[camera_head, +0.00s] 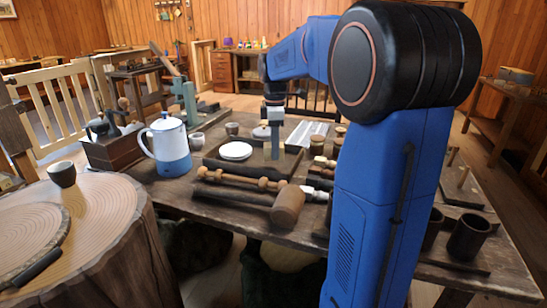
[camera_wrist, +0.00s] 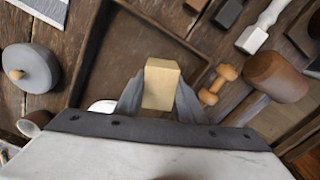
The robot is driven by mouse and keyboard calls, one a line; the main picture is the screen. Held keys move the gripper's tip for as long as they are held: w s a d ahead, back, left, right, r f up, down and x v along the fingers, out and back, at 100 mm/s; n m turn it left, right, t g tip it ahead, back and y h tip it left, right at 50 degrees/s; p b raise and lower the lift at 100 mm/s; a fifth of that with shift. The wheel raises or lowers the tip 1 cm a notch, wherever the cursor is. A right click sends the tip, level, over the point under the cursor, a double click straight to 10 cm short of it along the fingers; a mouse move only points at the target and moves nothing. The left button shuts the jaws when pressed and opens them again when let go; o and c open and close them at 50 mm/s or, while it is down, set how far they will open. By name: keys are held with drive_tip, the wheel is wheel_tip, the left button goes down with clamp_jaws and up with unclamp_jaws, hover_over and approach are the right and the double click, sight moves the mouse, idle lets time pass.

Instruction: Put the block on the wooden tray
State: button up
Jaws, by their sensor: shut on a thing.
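My gripper (camera_wrist: 158,92) is shut on a pale yellow wooden block (camera_wrist: 162,72), which sits between its two grey fingers in the wrist view. The brown wooden tray (camera_wrist: 140,42) lies behind and below the block, its raised rim showing. In the head view my gripper (camera_head: 275,150) points down over the tray (camera_head: 240,171) on the workbench. I cannot make out the block clearly there, nor tell whether it touches the tray floor. A white dish (camera_head: 235,151) sits in the tray's left part; my left finger partly hides it in the wrist view.
A blue and white pot (camera_head: 167,148) stands left of the tray. A mallet (camera_head: 287,207) and turned spindles lie in front of it. A grey round lidded piece (camera_wrist: 32,72) is beside the tray in the wrist view. Dark cups (camera_head: 468,238) stand at the bench's right.

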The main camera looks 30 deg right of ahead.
drive_tip(key=shift+f, duration=1.9)
drive_tip(key=o, duration=1.1)
drive_tip(key=shift+f, duration=0.1)
wheel_tip(320, 180, up, 12)
drive_tip(key=shift+s+r, duration=0.1)
drive_tip(key=shift+r, duration=0.05)
